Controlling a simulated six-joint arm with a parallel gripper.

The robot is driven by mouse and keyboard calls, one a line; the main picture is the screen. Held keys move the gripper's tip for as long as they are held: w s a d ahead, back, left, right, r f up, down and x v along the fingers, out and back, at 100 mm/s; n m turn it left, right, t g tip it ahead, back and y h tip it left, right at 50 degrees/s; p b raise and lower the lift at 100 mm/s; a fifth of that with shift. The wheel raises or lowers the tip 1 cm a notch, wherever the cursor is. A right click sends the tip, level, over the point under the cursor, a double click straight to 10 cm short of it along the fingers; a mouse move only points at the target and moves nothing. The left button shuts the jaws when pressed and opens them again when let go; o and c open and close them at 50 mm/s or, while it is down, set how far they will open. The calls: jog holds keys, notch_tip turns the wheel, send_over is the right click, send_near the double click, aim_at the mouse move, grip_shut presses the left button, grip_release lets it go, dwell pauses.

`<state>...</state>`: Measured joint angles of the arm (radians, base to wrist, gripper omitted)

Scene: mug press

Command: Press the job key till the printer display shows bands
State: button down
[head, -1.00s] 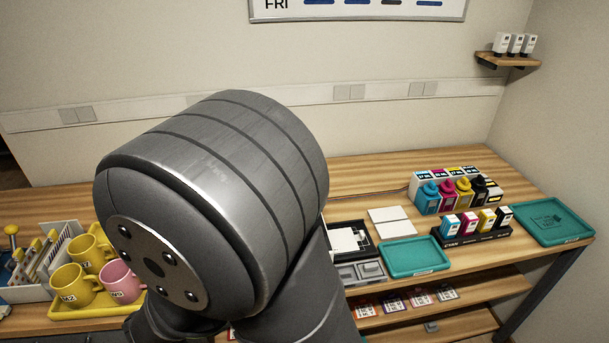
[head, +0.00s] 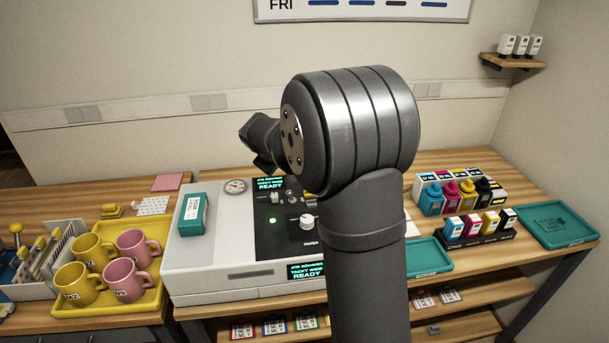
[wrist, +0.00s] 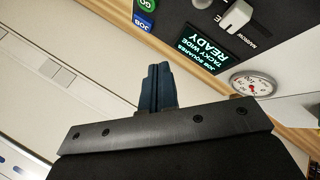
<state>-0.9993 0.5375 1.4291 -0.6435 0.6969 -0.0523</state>
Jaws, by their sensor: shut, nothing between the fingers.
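The printer (head: 215,255) stands in the middle of the bench. Its top display (head: 269,184) and front display (head: 306,272) both read JOB SQUARES, TACKY WIDE, READY. The top display also shows in the wrist view (wrist: 210,47), upside down. The blue job key (wrist: 143,22) lies beside the green GO key (wrist: 146,4) at the top of the wrist view; my arm hides both in the head view. My gripper (wrist: 158,68) is shut and empty. Its tips appear below the job key in the wrist picture, apart from it.
A lever marked NARROW (wrist: 237,15) and a round gauge (wrist: 252,84) are near the display. A teal box (head: 193,214) sits on the printer's left. A yellow tray (head: 152,307) with mugs stands left. Ink bottles (head: 455,197) and a teal tray (head: 545,222) are at right.

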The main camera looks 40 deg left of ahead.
jog(key=w+d+r+m+y, duration=0.1)
jog(key=w+r+m, duration=0.1)
jog(key=w, duration=0.6)
jog(key=shift+w+r+t, duration=0.3)
jog(key=shift+w+r, duration=0.05)
jog(key=shift+r, duration=0.45)
jog(key=shift+f, duration=4.45)
jog(key=shift+d+f, duration=0.1)
jog(key=shift+f, duration=0.3)
jog(key=shift+f, duration=0.5)
jog(key=shift+r, duration=0.9)
